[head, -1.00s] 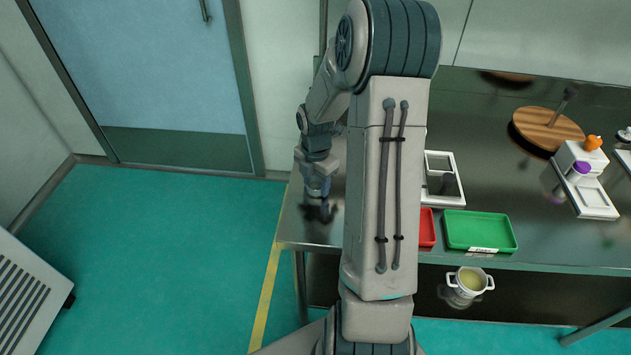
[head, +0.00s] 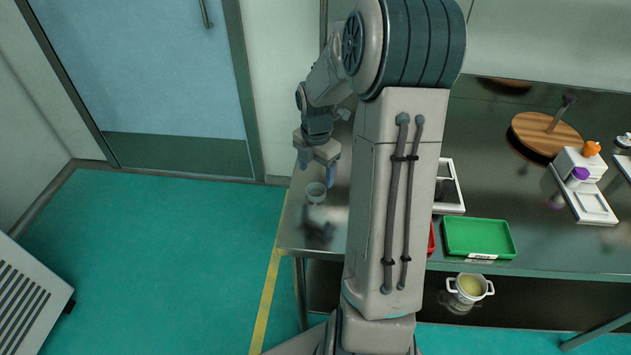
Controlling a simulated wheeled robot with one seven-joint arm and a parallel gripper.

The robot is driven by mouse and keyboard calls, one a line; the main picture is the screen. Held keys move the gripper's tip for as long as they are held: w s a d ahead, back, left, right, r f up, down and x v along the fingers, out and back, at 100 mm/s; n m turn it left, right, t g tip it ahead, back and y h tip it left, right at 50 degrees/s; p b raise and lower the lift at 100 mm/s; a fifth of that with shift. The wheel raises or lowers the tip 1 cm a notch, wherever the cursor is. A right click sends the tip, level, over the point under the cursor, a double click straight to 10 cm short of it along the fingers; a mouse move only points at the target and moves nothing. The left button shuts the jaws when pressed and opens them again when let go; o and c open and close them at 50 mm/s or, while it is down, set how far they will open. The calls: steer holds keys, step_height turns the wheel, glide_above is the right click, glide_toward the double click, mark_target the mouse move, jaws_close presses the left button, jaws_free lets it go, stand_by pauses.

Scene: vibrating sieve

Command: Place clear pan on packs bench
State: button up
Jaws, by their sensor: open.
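A small clear pan (head: 316,193) stands on the left end of the steel bench (head: 345,262), near its left edge. It looks upright, like a small see-through cup. My gripper (head: 318,168) is above the pan, apart from it, with its blue fingertips spread and nothing between them. The gripper's dark reflection shows on the bench top just in front of the pan. My arm hides the middle of the bench.
A green tray (head: 478,238) and part of a red tray (head: 431,240) lie at the bench's front edge. A white-framed device (head: 447,187) shows beside my arm. A round wooden board (head: 545,134) and a white scale (head: 585,195) stand farther right. A white pot (head: 468,288) sits below.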

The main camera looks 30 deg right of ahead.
steer(key=s+a+r+m+t+h, duration=0.1)
steer(key=s+a+r+m, duration=0.7)
steer(key=r+m, duration=0.25)
steer(key=s+a+r+m, duration=0.1)
steer(key=s+a+m, duration=0.2)
steer(key=s+m, duration=0.2)
steer(key=s+a+r+m+t+y, duration=0.1)
steer(key=s+a+m, duration=0.2)
steer(key=s+m, duration=0.2)
steer(key=shift+s+r+m+t, duration=0.15)
steer(key=shift+s+m+t, duration=0.15)
steer(key=shift+m, duration=0.55)
